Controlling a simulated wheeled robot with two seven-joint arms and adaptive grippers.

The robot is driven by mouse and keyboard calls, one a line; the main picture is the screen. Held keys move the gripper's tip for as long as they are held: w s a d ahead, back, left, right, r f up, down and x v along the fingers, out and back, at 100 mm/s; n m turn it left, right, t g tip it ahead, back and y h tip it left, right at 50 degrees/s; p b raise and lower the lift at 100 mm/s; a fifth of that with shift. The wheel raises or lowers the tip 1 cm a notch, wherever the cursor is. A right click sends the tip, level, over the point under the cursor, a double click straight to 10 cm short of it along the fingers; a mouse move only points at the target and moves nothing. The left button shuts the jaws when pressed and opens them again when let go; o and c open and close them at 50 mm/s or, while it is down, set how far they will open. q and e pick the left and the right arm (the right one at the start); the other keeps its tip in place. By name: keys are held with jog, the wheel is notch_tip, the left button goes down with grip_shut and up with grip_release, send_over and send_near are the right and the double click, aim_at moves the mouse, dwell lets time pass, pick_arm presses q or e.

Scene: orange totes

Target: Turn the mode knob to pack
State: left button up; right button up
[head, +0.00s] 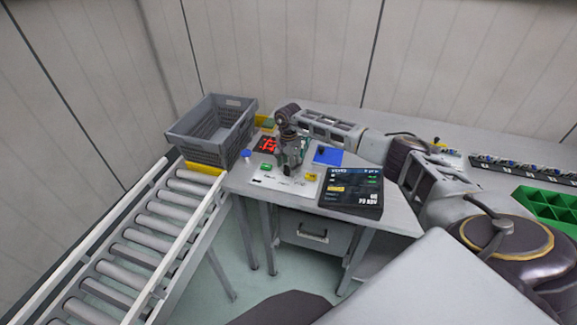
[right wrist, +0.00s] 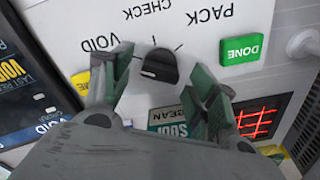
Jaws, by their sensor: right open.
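The mode knob (right wrist: 158,68) is black and sits on a white panel (right wrist: 200,45) in the right wrist view, with the printed words VOID, CHECK and PACK around it. A pale mark shows on its lower left side; its exact setting is hard to tell. My right gripper (right wrist: 162,72) is open, with its green-grey fingertips on either side of the knob; I cannot tell whether they touch it. In the head view my right gripper (head: 290,165) is over the panel (head: 285,186) and hides the knob. My left gripper is not in view.
A green DONE button (right wrist: 241,48), a yellow button (right wrist: 81,82) and a red-lit grid (right wrist: 258,118) lie close around the fingers. A dark screen (head: 352,191) stands right of the panel. A grey crate (head: 183,146) and roller conveyor (head: 135,246) are left.

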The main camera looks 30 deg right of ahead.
jog(key=shift+f, duration=0.35)
jog(key=c, duration=1)
